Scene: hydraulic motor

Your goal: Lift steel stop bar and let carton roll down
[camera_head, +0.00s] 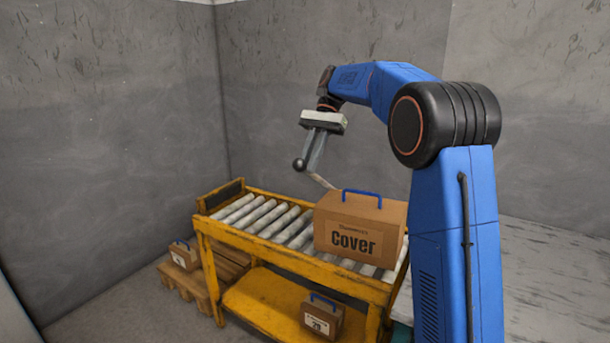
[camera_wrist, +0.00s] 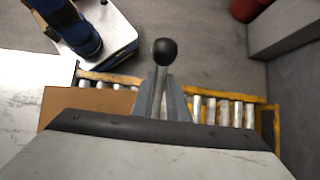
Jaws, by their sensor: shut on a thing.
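My gripper (camera_head: 315,152) is above the roller conveyor (camera_head: 228,235), pointing down and shut on the steel stop bar. The bar's dark round knob (camera_head: 299,164) sticks out left of the fingers, and a thin part of the bar slopes down right toward the carton. In the wrist view the bar (camera_wrist: 159,92) runs between the two grey fingers, with its black knob (camera_wrist: 165,50) beyond them. The brown carton (camera_head: 355,226) marked "Cover", with a blue handle, sits on the conveyor's right part. Whether the bar's far end touches anything is hidden.
Bare rollers (camera_head: 265,218) lie left of the carton, ending at a yellow end board (camera_head: 221,196). A small carton (camera_head: 322,317) sits on the lower shelf. Another (camera_head: 184,255) rests on a wooden pallet (camera_head: 183,287). Grey walls stand behind.

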